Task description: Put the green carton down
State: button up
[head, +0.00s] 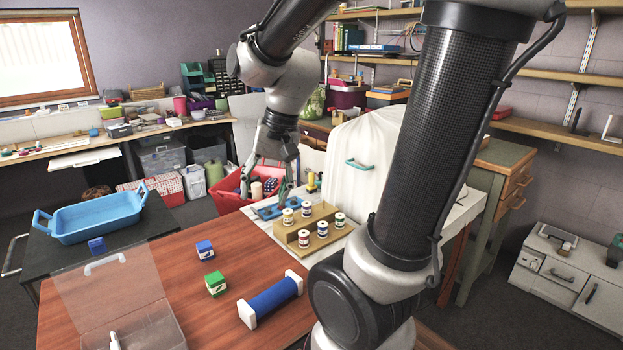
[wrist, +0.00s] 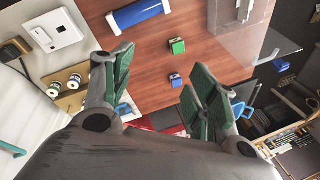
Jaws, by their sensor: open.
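The green carton (head: 215,284) stands upright on the reddish wooden table (head: 190,325), between a blue carton (head: 205,250) and a blue cylinder with white ends (head: 272,299). In the wrist view the green carton (wrist: 178,46) lies beyond my fingertips, on the bare tabletop. My gripper (head: 266,190) hangs past the far edge of the table, in the air and well apart from the carton. In the wrist view its green-padded fingers (wrist: 157,75) are spread wide with nothing between them.
A wooden rack of spools (head: 322,213) and a flat blue tray (head: 277,207) sit right of the table. A clear box with raised lid (head: 110,280) takes the table's left side. A blue basin (head: 92,222) stands on a dark cart. Wood between the cartons is bare.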

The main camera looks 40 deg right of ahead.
jog(key=s+d+r+n+t+h, duration=0.1)
jog(key=s+d+r+n, duration=0.1)
jog(key=s, duration=0.3)
jog(key=s+d+r+n+h, duration=0.1)
jog(key=s+d+r+n, duration=0.1)
jog(key=s+n, duration=0.2)
jog(key=shift+s+d+r+t, duration=0.15)
jog(key=shift+s+d+t, duration=0.1)
jog(key=shift+s+t, duration=0.2)
